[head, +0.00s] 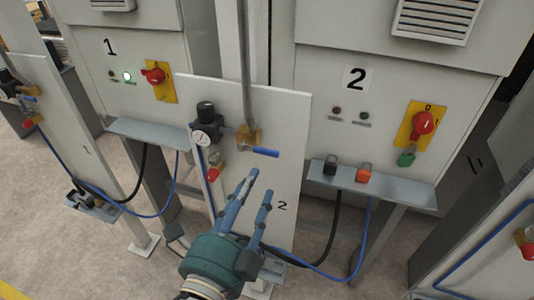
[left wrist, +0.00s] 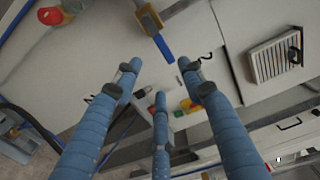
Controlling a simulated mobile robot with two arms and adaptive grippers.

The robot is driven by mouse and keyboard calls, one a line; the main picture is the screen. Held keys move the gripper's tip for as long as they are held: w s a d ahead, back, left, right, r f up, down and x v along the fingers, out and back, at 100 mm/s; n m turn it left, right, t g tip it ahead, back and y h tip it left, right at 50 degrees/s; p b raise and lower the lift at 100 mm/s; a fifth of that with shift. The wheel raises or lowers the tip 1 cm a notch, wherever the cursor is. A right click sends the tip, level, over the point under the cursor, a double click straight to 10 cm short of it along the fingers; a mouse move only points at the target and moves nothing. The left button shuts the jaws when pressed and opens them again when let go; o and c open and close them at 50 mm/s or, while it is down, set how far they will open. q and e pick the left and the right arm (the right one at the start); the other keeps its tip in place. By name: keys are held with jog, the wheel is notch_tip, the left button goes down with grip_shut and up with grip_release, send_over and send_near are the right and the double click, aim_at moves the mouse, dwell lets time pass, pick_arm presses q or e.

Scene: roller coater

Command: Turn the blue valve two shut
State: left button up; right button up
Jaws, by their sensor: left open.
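The blue valve handle (head: 262,152) of station 2 sticks out to the right from a brass valve body (head: 245,136) on the white panel marked 2 (head: 285,110). It lies roughly crosswise to the grey vertical pipe (head: 243,60) above. The handle also shows in the left wrist view (left wrist: 162,48), at top centre, beyond my fingertips. My left gripper (head: 260,184) is open and empty, just below the handle in the head view, with a visible gap. Its blue fingers are spread in the left wrist view (left wrist: 160,72). My right gripper is not in view.
A gauge with a black regulator (head: 204,130) and a red knob (head: 214,173) sit left of the valve. Cabinet 2 has a red rotary switch (head: 423,122) and a shelf (head: 385,188) with padlocks. Blue and black hoses hang below. Station 1 stands at left.

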aim_at(268, 156)
pick_arm(q)
jog(key=x, duration=0.6)
jog(key=r+b+x, duration=0.1)
jog(key=x, duration=0.2)
jog(key=shift+w, duration=0.35)
jog(key=shift+w+d+f, duration=0.1)
jog(key=shift+w+d, duration=0.1)
jog(key=shift+w, duration=0.2)
grip_shut()
